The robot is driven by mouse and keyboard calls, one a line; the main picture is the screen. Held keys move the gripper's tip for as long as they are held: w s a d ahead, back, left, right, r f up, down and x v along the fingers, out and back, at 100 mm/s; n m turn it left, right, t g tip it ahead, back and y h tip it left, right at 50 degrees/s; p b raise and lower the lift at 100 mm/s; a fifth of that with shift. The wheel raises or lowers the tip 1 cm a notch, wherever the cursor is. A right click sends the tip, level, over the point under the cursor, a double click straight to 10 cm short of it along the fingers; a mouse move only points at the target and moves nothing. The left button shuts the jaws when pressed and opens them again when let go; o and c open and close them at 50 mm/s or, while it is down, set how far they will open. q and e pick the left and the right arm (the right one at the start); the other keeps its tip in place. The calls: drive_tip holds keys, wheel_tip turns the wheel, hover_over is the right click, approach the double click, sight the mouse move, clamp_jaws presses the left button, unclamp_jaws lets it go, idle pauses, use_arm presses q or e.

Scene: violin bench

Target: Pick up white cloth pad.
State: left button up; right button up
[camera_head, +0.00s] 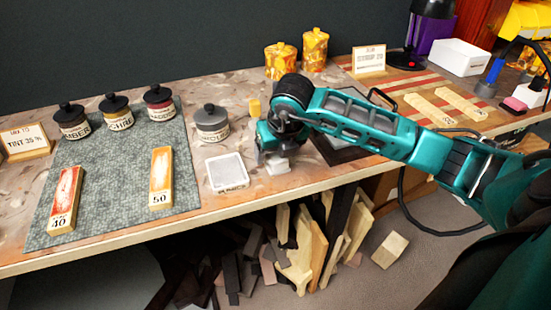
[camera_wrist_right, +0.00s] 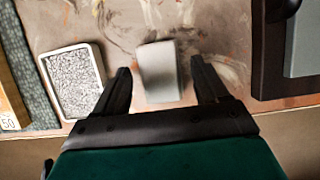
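The white cloth pad (camera_head: 278,166) is a small pale block on the bench near its front edge. It also shows in the right wrist view (camera_wrist_right: 159,72), between the two dark fingers with a gap on each side. My right gripper (camera_head: 270,156) is open directly over the pad, and its fingers show spread in the right wrist view (camera_wrist_right: 160,66). I cannot tell how far the fingertips are above the bench. The gripper partly hides the pad in the head view. My left gripper is not in view.
A white-rimmed tray (camera_head: 226,187) of grey grains lies just left of the pad. A grey lidded jar (camera_head: 212,125) stands behind that tray. A dark-framed board (camera_head: 338,152) lies to the right, partly under my arm. A green-grey mat (camera_head: 115,180) holds jars and numbered blocks.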

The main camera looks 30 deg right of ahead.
sight(276, 154)
drive_tip(key=c, duration=1.1)
wheel_tip(276, 154, up, 20)
drive_tip(key=p, duration=0.3)
